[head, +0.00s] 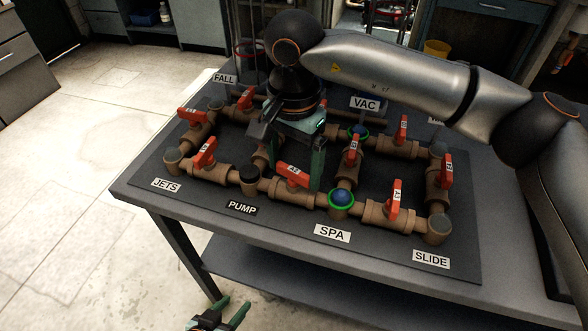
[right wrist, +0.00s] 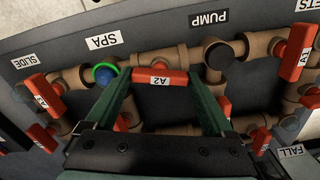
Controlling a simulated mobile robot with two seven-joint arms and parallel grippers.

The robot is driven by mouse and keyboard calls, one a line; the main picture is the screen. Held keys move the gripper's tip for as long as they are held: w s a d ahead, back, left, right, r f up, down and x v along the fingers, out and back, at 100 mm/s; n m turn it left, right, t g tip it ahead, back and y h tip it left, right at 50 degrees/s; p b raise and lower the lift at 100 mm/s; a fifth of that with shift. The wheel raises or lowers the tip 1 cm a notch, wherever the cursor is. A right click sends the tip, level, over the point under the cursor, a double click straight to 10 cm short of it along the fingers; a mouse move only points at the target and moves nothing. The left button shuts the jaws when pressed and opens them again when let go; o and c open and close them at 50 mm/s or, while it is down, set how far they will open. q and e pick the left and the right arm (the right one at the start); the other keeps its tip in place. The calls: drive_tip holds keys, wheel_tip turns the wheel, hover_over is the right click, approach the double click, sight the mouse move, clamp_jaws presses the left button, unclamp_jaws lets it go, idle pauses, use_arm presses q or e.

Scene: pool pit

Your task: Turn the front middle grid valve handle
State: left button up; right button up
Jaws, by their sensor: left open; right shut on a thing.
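The front middle valve handle (head: 293,176) is red, labelled A2, and lies along the brown front pipe between the PUMP and SPA labels. In the right wrist view the A2 handle (right wrist: 160,84) sits between my two green fingers, one at each end of it. My right gripper (head: 297,170) reaches down from above and is shut on this handle. The gripper also shows in the right wrist view (right wrist: 161,88). My left gripper (head: 222,316) is open and empty, low in front of the table at the bottom edge of the head view.
Other red handles stand close around, A1 (head: 204,152) to the left and A3 (head: 396,198) to the right. A green-ringed blue cap (head: 341,198) and a black cap (head: 249,174) flank the A2 valve. The grey table (head: 270,240) has bare room along its front.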

sight(294, 170)
drive_tip(key=shift+n+b, duration=0.4)
drive_tip(key=shift+n, duration=1.1)
drive_tip(key=shift+r, duration=0.1)
drive_tip(key=o, duration=1.1)
wheel_tip(294, 170, up, 12)
drive_tip(key=shift+r+p, duration=0.25)
drive_tip(key=shift+p, duration=0.35)
